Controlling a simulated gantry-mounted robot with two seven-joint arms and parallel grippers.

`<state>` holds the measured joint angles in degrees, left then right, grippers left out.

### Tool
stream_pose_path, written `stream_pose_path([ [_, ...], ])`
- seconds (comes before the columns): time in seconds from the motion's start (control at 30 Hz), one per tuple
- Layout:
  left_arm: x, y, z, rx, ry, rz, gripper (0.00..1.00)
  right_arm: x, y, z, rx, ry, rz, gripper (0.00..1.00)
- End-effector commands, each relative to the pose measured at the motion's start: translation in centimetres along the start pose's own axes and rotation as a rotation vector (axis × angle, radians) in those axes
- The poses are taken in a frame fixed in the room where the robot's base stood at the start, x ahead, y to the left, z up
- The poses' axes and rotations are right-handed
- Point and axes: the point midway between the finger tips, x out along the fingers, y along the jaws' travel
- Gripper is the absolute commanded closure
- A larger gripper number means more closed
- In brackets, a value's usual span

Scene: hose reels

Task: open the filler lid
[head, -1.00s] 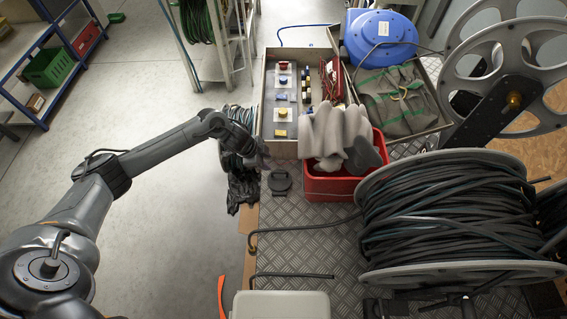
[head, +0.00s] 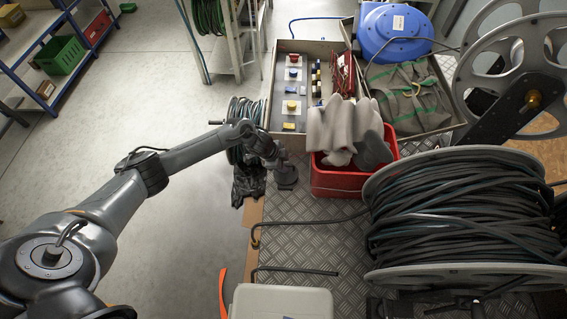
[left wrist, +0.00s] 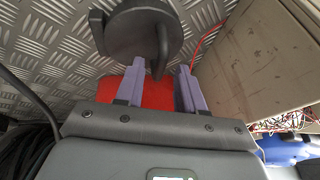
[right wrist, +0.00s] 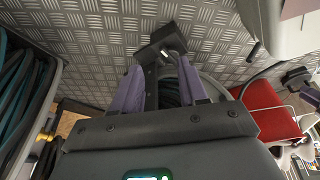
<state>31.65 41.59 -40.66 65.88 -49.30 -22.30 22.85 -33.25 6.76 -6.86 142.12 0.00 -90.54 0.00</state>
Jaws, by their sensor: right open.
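The filler lid (head: 287,180) is a dark round cap on the tread-plate deck, left of the red crate. My left gripper (head: 277,161) is right at it, on its far side, and hides part of it. In the left wrist view the lid (left wrist: 128,32) shows as a dark disc with a curved handle (left wrist: 163,48). The handle's end reaches between the two fingertips of my left gripper (left wrist: 160,70), with gaps on both sides. The fingers are apart and hold nothing. My right gripper (right wrist: 160,78) is open and empty in its wrist view, and is not in the head view.
The red crate (head: 345,182) with grey gloves (head: 340,128) stands close right of the lid. A box of switches (head: 280,135) lies behind. A large hose reel (head: 460,210) fills the right. In the right wrist view a dark block (right wrist: 163,43) lies beyond the fingers.

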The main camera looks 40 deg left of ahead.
Motion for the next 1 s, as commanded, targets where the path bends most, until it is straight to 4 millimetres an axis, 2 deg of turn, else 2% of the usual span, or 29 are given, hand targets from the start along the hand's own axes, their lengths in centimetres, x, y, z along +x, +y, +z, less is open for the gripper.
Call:
stream_pose_path([
  [0.13, -0.02, 0.00, -0.02, 0.000, 0.000, 0.000, 0.62, -0.02, -0.08, -0.04, 0.002, 0.001, -0.002, 0.57],
  [0.3, -0.03, 0.00, -0.03, 0.000, 0.000, 0.000, 0.88, -0.01, -0.09, -0.04, 0.002, 0.001, -0.003, 0.57],
  [0.4, -0.03, 0.00, -0.03, 0.000, 0.000, 0.000, 1.00, -0.01, -0.09, -0.04, 0.002, 0.001, -0.003, 0.57],
  [1.0, -0.04, -0.01, -0.02, 0.000, 0.000, 0.000, 1.00, 0.01, 0.14, 0.02, -0.007, -0.001, 0.005, 0.57],
])
